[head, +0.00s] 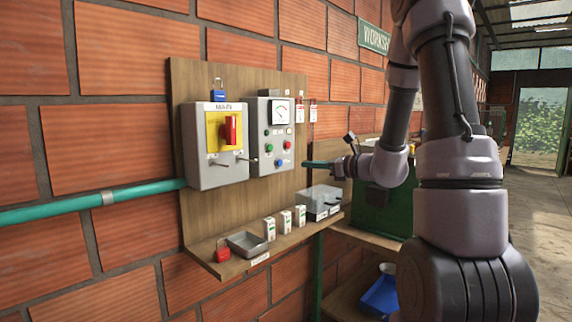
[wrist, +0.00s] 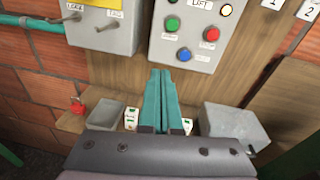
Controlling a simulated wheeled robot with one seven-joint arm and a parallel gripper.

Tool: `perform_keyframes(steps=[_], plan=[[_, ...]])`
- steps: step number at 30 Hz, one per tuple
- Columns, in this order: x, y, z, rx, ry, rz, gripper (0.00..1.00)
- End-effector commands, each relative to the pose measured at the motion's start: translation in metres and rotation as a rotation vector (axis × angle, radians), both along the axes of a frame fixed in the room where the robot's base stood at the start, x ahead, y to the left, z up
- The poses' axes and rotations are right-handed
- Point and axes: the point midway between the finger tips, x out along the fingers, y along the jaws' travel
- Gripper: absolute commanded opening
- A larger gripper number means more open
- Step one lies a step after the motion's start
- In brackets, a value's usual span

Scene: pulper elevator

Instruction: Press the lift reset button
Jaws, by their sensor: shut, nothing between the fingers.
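The grey lift control box (head: 257,130) is mounted on a wooden board, with a dial gauge and several buttons. It also shows in the wrist view (wrist: 160,48), marked LIFT. Its blue button (wrist: 184,54) is lowest, below a green button (wrist: 172,24) and a red button (wrist: 210,33). The blue button also shows in the head view (head: 280,163). The label by the blue button is too small to read. My gripper (head: 307,164) is shut and empty, its teal fingers apart from the box, to its right. In the wrist view the fingertips (wrist: 160,72) appear just below and left of the blue button.
Left of the lift box is a MAIN switch box (head: 197,170) with a red handle. A shelf below holds a red padlock (head: 222,251), a metal tray (head: 246,243), small white boxes (head: 270,229) and a grey box (head: 320,201). The air before the board is clear.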

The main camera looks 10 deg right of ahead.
Motion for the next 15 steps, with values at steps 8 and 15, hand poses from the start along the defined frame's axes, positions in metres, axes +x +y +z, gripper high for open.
perform_keyframes(steps=[8,15], plan=[[0.021,-0.031,-0.017,0.090,0.028,-0.131,0.00],[0.021,-0.030,-0.017,0.090,0.028,-0.131,0.00]])
